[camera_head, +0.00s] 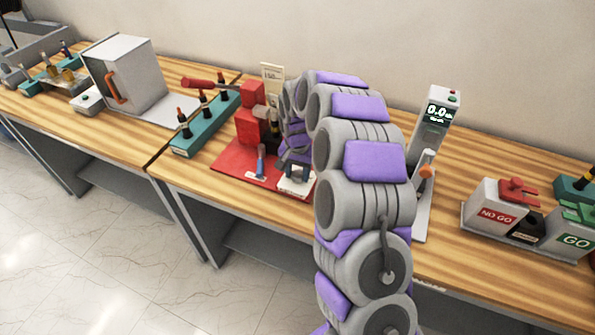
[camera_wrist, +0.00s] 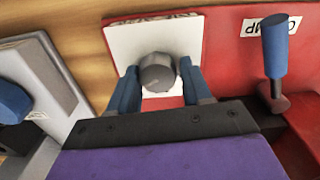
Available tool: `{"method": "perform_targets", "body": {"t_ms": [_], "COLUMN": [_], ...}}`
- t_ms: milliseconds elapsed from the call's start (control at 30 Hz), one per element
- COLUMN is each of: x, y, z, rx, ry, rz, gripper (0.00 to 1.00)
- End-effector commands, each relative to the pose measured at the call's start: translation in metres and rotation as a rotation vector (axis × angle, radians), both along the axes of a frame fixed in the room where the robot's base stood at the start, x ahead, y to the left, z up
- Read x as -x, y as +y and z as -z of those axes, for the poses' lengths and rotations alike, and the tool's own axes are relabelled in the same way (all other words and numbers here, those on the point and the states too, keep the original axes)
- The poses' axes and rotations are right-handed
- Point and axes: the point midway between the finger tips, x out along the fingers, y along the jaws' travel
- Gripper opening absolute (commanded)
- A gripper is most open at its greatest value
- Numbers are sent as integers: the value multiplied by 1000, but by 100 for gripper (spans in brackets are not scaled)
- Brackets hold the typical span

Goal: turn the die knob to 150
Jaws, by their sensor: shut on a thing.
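The die knob (camera_wrist: 157,72) is a grey round knob on a white plate (camera_wrist: 123,37) with a red border, in the upper middle of the wrist view. My gripper (camera_wrist: 158,84) has one blue finger on each side of the knob and is shut on it. In the head view my gripper (camera_head: 297,172) reaches down to the small white plate (camera_head: 292,187) at the right of the red base. My arm hides part of this spot. The knob's markings and its setting cannot be read.
The red press (camera_head: 250,125) stands on its red base (camera_head: 232,162), with a blue-handled lever (camera_head: 261,163) beside my gripper. A display device (camera_head: 436,125) reading 0.0 stands to the right. A teal rack (camera_head: 207,122) stands left. NO GO (camera_head: 495,208) and GO (camera_head: 572,237) blocks sit far right.

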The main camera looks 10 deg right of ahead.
Motion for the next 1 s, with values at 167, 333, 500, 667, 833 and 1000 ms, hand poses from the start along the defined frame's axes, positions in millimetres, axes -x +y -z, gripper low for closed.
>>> {"method": "perform_targets", "body": {"t_ms": [167,333,500,667,833,1000], "x": [-1,-2,-3,-3,-3,-3], "y": [1,0,-1,-1,-1,-1], "z": [-1,-1,-1,-2,-3,-5], "rx": [-8,-8,-7,-7,-7,-7], "ry": [-4,-5,-6,-6,-6,-5], "rz": [1,1,0,-21,-87,-206], "gripper": [20,13,13,13,13,13]}}
